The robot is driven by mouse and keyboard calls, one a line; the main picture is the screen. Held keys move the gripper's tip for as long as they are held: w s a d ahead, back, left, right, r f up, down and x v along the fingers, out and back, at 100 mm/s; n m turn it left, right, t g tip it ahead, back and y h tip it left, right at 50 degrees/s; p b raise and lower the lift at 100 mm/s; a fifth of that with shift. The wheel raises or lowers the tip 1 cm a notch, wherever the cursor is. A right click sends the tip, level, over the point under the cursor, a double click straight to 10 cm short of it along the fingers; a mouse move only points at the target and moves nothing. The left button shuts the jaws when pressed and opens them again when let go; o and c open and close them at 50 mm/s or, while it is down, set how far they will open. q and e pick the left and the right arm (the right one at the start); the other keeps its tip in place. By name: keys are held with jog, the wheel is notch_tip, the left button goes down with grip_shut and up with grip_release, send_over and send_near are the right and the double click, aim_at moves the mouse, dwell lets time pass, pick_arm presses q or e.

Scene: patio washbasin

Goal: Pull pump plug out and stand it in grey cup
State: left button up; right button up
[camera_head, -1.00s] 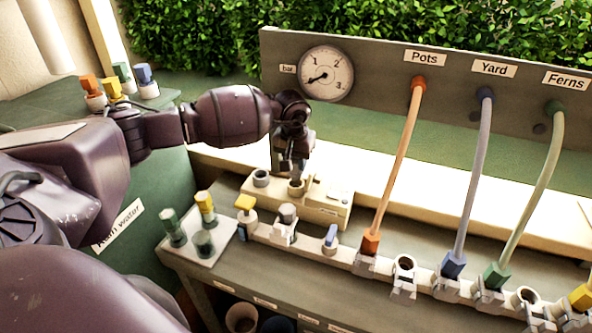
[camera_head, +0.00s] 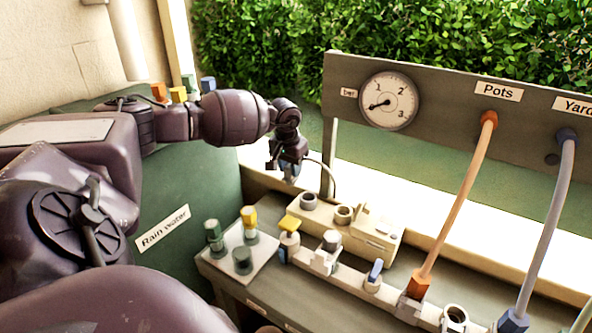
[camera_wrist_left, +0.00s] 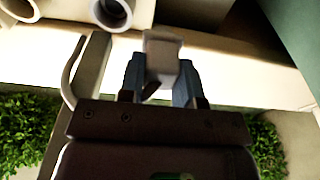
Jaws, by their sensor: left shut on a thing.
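My left gripper (camera_head: 287,172) is shut on the pump plug, up in the air behind and left of the pale pump box (camera_head: 372,243). In the left wrist view the light grey plug (camera_wrist_left: 162,55) sits between the blue-grey fingertips (camera_wrist_left: 161,82). A thin cord (camera_head: 327,168) curves away to the right of the gripper. The grey cup (camera_head: 308,201) stands at the left end of the pump box and looks empty. Beside it is an open beige socket (camera_head: 344,213). Both round openings also show at the top of the wrist view. My right gripper is not in view.
A light tray (camera_head: 262,268) holds a green plug, a yellow plug and a dark cup. A row of valves and sockets (camera_head: 325,262) runs along the bench front. A gauge panel (camera_head: 440,105) with hoses stands behind. Coloured plugs stand at the back left.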

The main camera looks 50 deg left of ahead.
pick_arm(q)
jog(key=w+d+r+p, duration=0.1)
jog(key=d+r+p, duration=0.2)
jog(key=d, duration=0.2)
jog(key=shift+w+d+f+b, duration=0.15)
jog(key=shift+f+b, duration=0.2)
jog(key=shift+f, duration=0.6)
jog(key=shift+s+d+f+b, duration=0.1)
jog(key=shift+f+b, duration=0.25)
jog(key=shift+f, duration=0.55)
jog(key=shift+w+d+f+b, duration=0.15)
jog(key=shift+f+b, duration=0.2)
jog(key=shift+f, duration=0.6)
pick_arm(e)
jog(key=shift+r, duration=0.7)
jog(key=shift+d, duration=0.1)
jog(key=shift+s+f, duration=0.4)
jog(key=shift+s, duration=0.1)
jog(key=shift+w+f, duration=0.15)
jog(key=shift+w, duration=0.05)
pick_arm(q)
jog(key=shift+b, duration=0.3)
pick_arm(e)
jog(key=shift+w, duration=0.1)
